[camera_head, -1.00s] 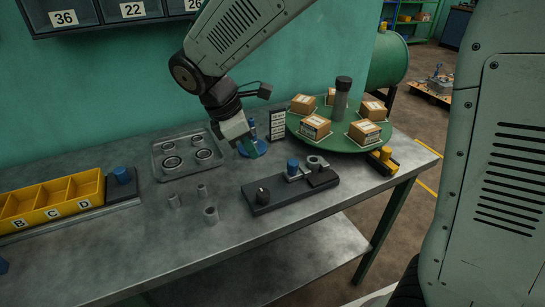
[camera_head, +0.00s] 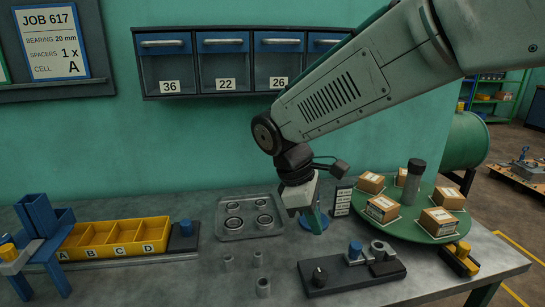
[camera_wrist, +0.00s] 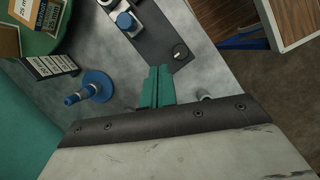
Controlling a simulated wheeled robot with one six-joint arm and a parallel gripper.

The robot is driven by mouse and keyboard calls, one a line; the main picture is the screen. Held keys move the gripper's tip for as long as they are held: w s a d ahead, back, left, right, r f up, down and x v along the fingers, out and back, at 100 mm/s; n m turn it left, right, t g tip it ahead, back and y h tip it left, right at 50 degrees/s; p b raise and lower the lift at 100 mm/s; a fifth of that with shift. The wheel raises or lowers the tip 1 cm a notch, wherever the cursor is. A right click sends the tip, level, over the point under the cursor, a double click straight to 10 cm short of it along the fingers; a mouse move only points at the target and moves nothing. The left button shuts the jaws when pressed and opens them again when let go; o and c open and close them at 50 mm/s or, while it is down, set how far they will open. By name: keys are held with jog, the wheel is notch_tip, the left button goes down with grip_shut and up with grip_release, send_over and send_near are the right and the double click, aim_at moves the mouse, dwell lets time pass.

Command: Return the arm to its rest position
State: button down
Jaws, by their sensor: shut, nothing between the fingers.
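My gripper (camera_head: 315,217) hangs at the end of my arm above the metal workbench (camera_head: 190,285), between the grey tray and the green turntable. In the wrist view its green fingers (camera_wrist: 157,85) are shut together with nothing between them. A blue spindle on a round base (camera_wrist: 92,86) stands on the bench beside the fingers in the wrist view; in the head view the gripper partly hides its blue base (camera_head: 317,224). My arm reaches in from the upper right and is bent downward at the wrist.
A green turntable (camera_head: 402,226) with several boxes and a dark post stands right. A black fixture (camera_head: 335,277) with a blue knob is in front. The grey tray (camera_head: 238,234) holds rings. A yellow bin (camera_head: 110,238) stands left. Drawers (camera_head: 222,72) hang on the wall behind.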

jog(key=s+d+r+m+t+y, duration=0.1)
jog(key=s+d+r+m+y, duration=0.1)
jog(key=s+d+m, duration=0.5)
jog(key=s+d+r+m+t+y, duration=0.1)
jog(key=s+d+m+y, duration=0.1)
jog(key=s+d+m, duration=0.5)
jog(key=s+d, duration=0.1)
jog(key=s, duration=0.5)
jog(key=shift+d+r, duration=0.15)
jog(key=shift+r, duration=0.25)
jog(key=shift+s, duration=0.1)
jog(key=c, duration=1.3)
grip_release()
jog(key=shift+f, duration=0.15)
jog(key=shift+c, duration=0.2)
jog(key=shift+o, duration=1.1)
jog(key=w+a+f+g, duration=0.1)
jog(key=w+a+f, duration=0.1)
jog(key=w, duration=0.6)
jog(key=w+a+f+g, duration=0.1)
jog(key=w, duration=0.7)
jog(key=shift+w+a+f, duration=0.25)
jog(key=shift+a+f, duration=0.1)
jog(key=t, duration=0.1)
send_over(356, 244)
jog(key=shift+r+m, duration=0.2)
jog(key=shift+m, duration=0.1)
notch_tip(356, 244, down, 8)
jog(key=shift+r, duration=0.15)
